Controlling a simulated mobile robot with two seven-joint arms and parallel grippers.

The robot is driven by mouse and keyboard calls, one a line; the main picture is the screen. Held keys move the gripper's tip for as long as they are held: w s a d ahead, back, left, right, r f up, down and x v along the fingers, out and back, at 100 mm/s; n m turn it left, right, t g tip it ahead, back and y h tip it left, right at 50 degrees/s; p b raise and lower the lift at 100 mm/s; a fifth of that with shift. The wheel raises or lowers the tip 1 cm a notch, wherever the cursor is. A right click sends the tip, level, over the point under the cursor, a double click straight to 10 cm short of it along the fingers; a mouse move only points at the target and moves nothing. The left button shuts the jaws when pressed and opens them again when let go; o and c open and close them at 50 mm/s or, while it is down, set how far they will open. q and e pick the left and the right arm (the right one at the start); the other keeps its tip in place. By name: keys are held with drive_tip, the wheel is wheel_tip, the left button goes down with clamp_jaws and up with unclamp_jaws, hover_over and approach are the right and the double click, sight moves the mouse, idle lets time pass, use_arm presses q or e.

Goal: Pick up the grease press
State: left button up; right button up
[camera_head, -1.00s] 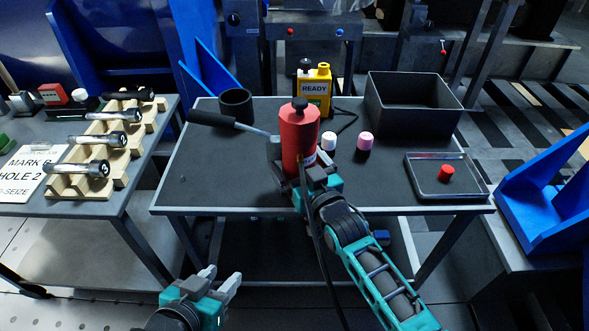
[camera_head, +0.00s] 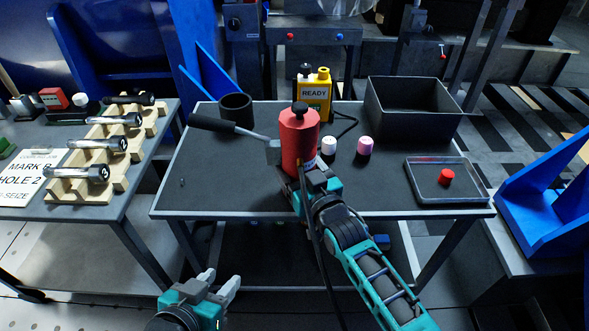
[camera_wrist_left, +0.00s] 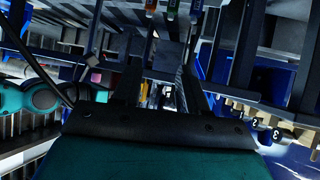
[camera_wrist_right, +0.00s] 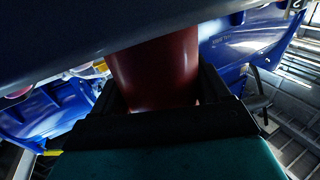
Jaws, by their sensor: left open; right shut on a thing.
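The grease press is a red cylinder (camera_head: 299,138) with a black cap and a side lever ending in a black grip. It stands upright at the middle of the dark table (camera_head: 220,185). My right gripper (camera_head: 305,178) is shut on its lower body from the front. The right wrist view shows the red body (camera_wrist_right: 158,72) between the fingers. Whether its base touches the table is hidden by my gripper. My left gripper (camera_head: 222,283) is open and empty, in front of the table and lower in the picture.
A black cup (camera_head: 236,107), a yellow READY unit (camera_head: 315,94) with a cable, and white (camera_head: 329,144) and pink (camera_head: 365,146) caps stand near the press. A black bin (camera_head: 412,118) and a tray (camera_head: 470,196) holding a red cap are at right.

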sight(302, 115)
drive_tip(key=shift+r, duration=0.35)
wheel_tip(302, 115, up, 18)
drive_tip(key=p, duration=0.7)
drive_tip(key=shift+r, duration=0.25)
use_arm(q)
drive_tip(key=shift+s+a+r, duration=0.1)
drive_tip(key=shift+a+r, duration=0.1)
drive_tip(key=shift+r, duration=0.6)
drive_tip(key=shift+s+a+r, duration=0.15)
drive_tip(key=shift+a+r, duration=0.1)
drive_tip(key=shift+r, duration=0.6)
drive_tip(key=shift+s+a+r, duration=0.1)
drive_tip(key=shift+a+r, duration=0.1)
drive_tip(key=shift+r, duration=0.6)
use_arm(e)
drive_tip(key=shift+r, duration=0.8)
use_arm(q)
drive_tip(key=shift+d+r+p, duration=0.15)
drive_tip(key=shift+p, duration=0.2)
use_arm(e)
drive_tip(key=shift+p, duration=0.3)
use_arm(q)
drive_tip(key=shift+w+r, duration=0.15)
drive_tip(key=shift+r, duration=0.2)
drive_tip(key=shift+f+b, duration=0.3)
drive_tip(key=shift+f, duration=0.05)
use_arm(e)
drive_tip(key=shift+f, duration=0.5)
